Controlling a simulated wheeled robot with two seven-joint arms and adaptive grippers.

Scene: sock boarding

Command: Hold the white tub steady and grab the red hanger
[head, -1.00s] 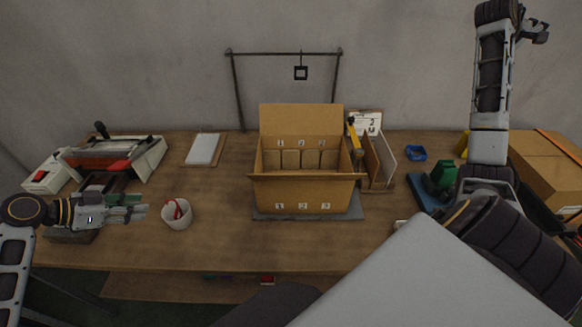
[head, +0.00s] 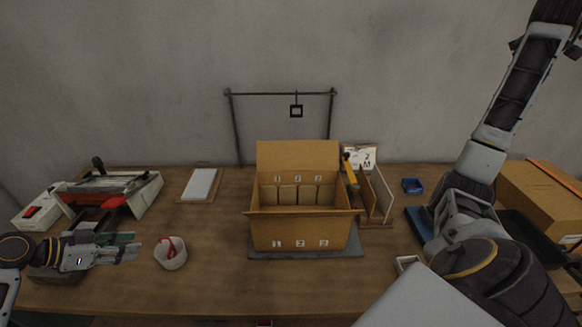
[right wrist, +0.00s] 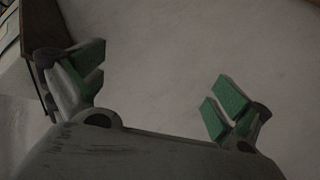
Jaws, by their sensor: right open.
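The white tub (head: 172,261) stands upright on the left part of the table in the head view. A red piece, which looks like the red hanger (head: 168,245), sticks up inside it; its lower part is hidden by the tub wall. My left gripper (head: 135,247) is just left of the tub, pointing toward it. Its green-padded fingers are apart and empty, not touching the tub. My right gripper (right wrist: 160,83) is wide open and empty in the right wrist view, facing the bare wall. In the head view it is mostly cut off at the top right.
An open cardboard box (head: 300,229) stands mid-table on a grey mat, right of the tub. A press-like device (head: 110,190) and a white pad (head: 199,184) lie behind the tub. A blue tray (head: 412,185) and a closed carton (head: 540,205) are at right.

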